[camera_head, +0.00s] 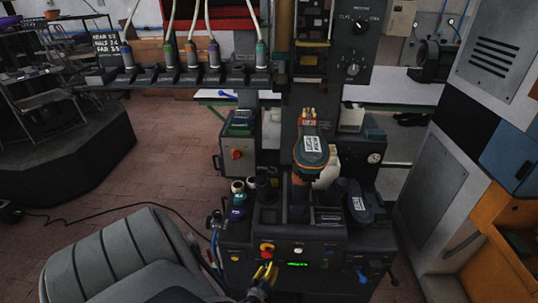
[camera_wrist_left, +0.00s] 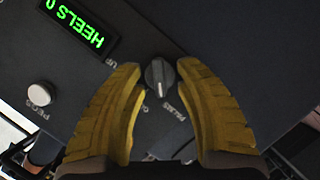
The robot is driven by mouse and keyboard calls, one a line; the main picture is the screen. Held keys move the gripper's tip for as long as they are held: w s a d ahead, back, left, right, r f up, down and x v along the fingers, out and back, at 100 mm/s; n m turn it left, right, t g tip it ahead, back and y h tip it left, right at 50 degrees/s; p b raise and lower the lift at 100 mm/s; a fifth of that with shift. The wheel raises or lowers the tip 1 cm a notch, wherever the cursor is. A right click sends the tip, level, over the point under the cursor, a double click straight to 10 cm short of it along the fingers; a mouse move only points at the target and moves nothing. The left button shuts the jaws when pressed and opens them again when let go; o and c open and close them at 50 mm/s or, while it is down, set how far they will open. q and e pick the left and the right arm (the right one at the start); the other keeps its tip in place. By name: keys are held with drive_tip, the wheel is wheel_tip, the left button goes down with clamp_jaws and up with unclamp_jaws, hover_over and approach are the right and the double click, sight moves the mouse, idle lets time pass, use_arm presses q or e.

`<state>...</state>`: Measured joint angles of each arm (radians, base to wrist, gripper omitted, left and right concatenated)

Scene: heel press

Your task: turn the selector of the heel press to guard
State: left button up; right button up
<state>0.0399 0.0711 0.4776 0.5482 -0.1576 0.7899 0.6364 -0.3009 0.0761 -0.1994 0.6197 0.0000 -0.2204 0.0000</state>
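The selector (camera_wrist_left: 160,76) is a small dark round knob with a raised grip on the press's front panel. Its pale pointer mark points down in the left wrist view, roughly toward my wrist. Small white labels stand around it, partly covered by my fingers; I cannot read a guard label. My left gripper (camera_wrist_left: 159,70) has yellow fingers, one on each side of the knob, with visible gaps, so it is open around it. In the head view my left gripper (camera_head: 265,273) is low at the front panel and hides the knob. My right gripper is not in view.
A green display (camera_wrist_left: 80,22) reading HEELS 0 and a white button (camera_wrist_left: 40,94) marked PEGS are on the same panel. A red-and-yellow button (camera_head: 267,248) is just above my gripper. A shoe (camera_head: 311,150) stands sole-out on the press.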

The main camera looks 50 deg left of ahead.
use_arm(q)
drive_tip(key=shift+w+a, duration=0.2)
drive_tip(key=shift+w, duration=0.15)
drive_tip(key=shift+c, duration=0.3)
clamp_jaws()
